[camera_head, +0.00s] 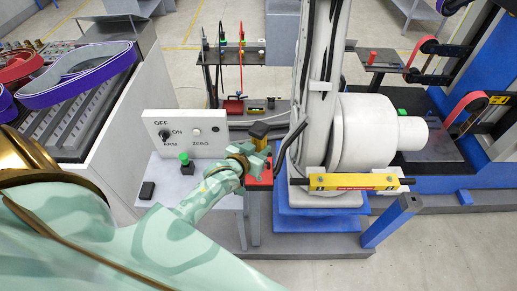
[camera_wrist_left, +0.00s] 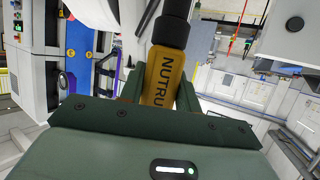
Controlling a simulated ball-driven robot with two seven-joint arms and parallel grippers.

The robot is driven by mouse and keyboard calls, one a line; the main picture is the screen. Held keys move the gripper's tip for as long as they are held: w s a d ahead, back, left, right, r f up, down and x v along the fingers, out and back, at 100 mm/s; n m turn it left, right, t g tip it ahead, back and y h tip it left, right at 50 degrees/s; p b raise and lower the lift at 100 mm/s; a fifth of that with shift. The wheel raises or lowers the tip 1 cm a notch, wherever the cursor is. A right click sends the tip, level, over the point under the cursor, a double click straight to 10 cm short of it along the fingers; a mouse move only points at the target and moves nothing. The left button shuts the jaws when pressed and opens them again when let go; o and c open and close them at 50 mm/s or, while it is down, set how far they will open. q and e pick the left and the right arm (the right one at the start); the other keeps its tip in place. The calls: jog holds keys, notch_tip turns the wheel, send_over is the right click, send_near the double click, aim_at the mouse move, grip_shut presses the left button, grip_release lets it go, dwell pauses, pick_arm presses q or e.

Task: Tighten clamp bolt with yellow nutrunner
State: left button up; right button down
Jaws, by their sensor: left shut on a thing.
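My left gripper (camera_head: 257,160) is shut on the yellow nutrunner (camera_wrist_left: 163,78), whose body carries the dark letters "NUTRU". In the head view the nutrunner (camera_head: 258,131) shows as a small dark and yellow piece just above the gripper. In the left wrist view the green fingers (camera_wrist_left: 157,92) stand on both sides of its yellow body, and its black end points up and away. The gripper is left of the large white machine column, over the red-topped stand. I cannot make out the clamp bolt in either view. My right gripper is not in view.
A white control panel (camera_head: 185,133) marked ARM and ZERO stands behind my left arm, with a green button (camera_head: 184,158) in front. The white machine (camera_head: 362,130) with its round drum stands to the right. A yellow bar (camera_head: 354,182) crosses its front. A blue post (camera_head: 392,220) stands lower right.

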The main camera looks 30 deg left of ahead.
pick_arm(q)
jog(key=shift+r, duration=0.1)
jog(key=s+d+r, duration=0.6)
jog(key=s, duration=0.4)
jog(key=shift+d, duration=0.15)
dwell(0.6)
jog(key=shift+s, duration=0.1)
jog(key=w+d+f+b, duration=0.1)
jog(key=w+f+b, duration=0.2)
jog(key=f+b, duration=0.4)
jog(key=w+f+b, duration=0.4)
jog(key=f+b, duration=0.3)
jog(key=b, duration=1.7)
jog(key=shift+d+f, duration=0.25)
jog(key=shift+d, duration=0.1)
